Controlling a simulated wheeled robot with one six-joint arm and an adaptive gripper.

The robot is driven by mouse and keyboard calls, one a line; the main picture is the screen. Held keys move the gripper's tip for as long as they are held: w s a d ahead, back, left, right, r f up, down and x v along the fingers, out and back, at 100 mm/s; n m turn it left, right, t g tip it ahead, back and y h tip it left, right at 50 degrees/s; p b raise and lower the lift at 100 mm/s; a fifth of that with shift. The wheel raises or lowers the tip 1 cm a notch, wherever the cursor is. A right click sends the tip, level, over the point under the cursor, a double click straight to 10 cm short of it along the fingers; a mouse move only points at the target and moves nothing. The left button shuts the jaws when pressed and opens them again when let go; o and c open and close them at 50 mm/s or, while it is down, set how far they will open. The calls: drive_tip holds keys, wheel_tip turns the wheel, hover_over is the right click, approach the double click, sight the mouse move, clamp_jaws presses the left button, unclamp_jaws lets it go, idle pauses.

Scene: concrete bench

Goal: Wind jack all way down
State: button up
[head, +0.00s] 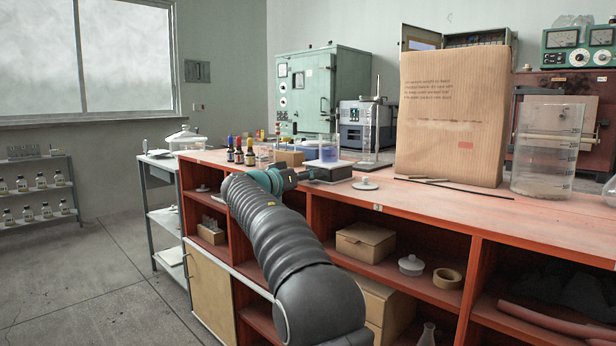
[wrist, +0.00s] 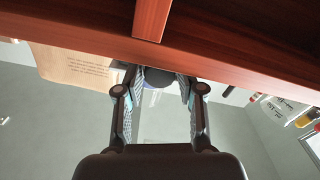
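The jack (head: 331,173) stands near the front edge of the red bench in the head view, low, with a pale top plate. A glass beaker of blue liquid (head: 322,152) stands on it. My gripper (head: 301,175) is at the jack's left side. In the wrist view, a dark round knob (wrist: 159,77) lies between the tips of my gripper (wrist: 160,88). The fingers are spread, one on each side of the knob. I cannot tell whether the pads touch it. Most of the jack's body is hidden by the gripper and the bench edge.
A white lidded dish (head: 365,184) sits close right of the jack. Dropper bottles (head: 239,156) stand to the left. A tall cardboard package (head: 452,115) and large glass beaker (head: 547,150) stand further right. The bench edge (wrist: 225,75) crosses the wrist view.

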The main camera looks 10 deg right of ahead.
drive_tip(key=shift+o, duration=0.6)
drive_tip(key=v, duration=1.2)
drive_tip(key=shift+a, duration=0.1)
